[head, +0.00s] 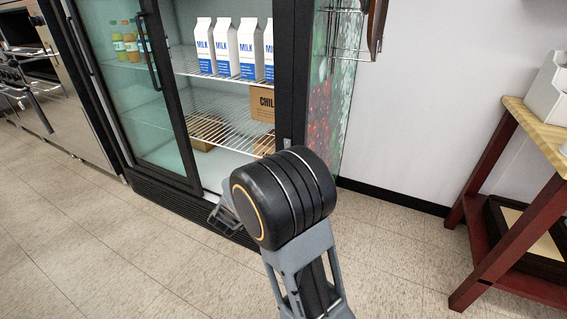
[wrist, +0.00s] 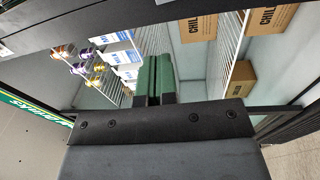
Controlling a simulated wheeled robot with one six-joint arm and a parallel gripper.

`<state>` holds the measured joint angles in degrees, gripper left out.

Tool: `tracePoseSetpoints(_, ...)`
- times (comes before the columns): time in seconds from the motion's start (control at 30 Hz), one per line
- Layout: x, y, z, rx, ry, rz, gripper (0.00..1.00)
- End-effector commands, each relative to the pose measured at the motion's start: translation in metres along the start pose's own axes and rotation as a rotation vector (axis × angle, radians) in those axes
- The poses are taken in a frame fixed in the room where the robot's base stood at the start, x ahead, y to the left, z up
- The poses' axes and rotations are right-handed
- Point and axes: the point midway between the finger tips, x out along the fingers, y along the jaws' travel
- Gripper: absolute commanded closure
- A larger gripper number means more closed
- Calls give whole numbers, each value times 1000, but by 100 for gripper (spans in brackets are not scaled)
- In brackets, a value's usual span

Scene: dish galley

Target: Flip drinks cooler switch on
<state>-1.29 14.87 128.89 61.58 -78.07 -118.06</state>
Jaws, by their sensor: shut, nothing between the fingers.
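The drinks cooler (head: 297,60) stands ahead with a black frame and shelves inside. Its right half is open to view in the head view. A small light-grey fitting (head: 287,143) shows on the right post just above my arm. I cannot tell whether it is the switch or how it is set. My gripper (wrist: 153,80) shows in the wrist view with its green finger pads together and nothing between them. It points toward the cooler's shelves. In the head view my black wrist joint hides most of the gripper. No switch can be made out in the wrist view.
Milk cartons (head: 225,48) and a brown box (head: 262,104) stand on the cooler shelves. Bottles (head: 130,42) show behind the left glass door (head: 125,90). A red-brown wooden stand (head: 490,190) is at the right. A wire rack (head: 347,30) hangs top right. The tiled floor between is clear.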

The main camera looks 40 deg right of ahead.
Motion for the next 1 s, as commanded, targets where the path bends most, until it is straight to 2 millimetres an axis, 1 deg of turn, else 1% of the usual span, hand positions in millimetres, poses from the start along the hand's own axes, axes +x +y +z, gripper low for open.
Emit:
tracePoseSetpoints(0.03, -1, -9, 3, -26, -22, 12, 100)
tracePoseSetpoints(0.1, -1, -11, 6, -52, -42, 25, 100)
tracePoseSetpoints(0.47, -1, -10, 8, -69, -55, 33, 100)
tracePoseSetpoints(0.6, 3, -10, 8, -67, -55, 34, 100)
tracePoseSetpoints(0.67, 8, -11, 9, -66, -56, 33, 100)
tracePoseSetpoints(0.77, 22, -11, 10, -66, -58, 34, 100)
tracePoseSetpoints(1.0, 68, -10, 13, -66, -58, 34, 100)
